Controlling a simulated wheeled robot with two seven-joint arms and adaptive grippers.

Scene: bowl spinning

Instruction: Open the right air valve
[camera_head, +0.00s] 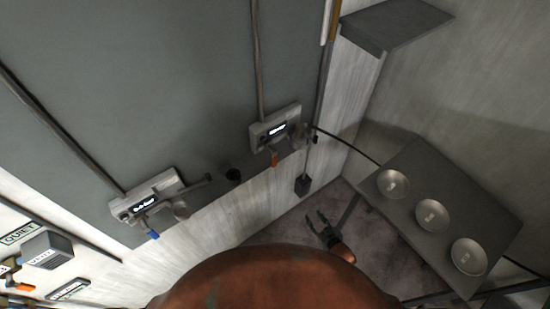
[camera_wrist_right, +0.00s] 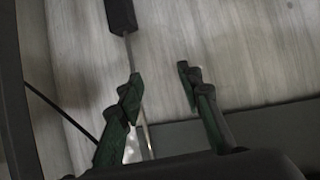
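The right wall unit (camera_head: 276,128) is a grey box with a lit display, high on the dark wall panel. A small orange handle (camera_head: 274,159) hangs below it. The left wall unit (camera_head: 145,200) looks similar and has a blue handle (camera_head: 152,235). My right gripper (camera_head: 317,222) is low near the floor, below and to the right of the right unit and apart from it. In the right wrist view its two green-black fingers (camera_wrist_right: 159,72) stand apart with nothing between them. My left gripper is not in view.
A grey table (camera_head: 405,195) with three metal bowls (camera_head: 431,215) stands at the right. A black block (camera_head: 302,185) hangs near the wall corner; a dark block on a thin rod (camera_wrist_right: 120,15) shows in the wrist view. A grey shelf (camera_head: 395,25) juts out above.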

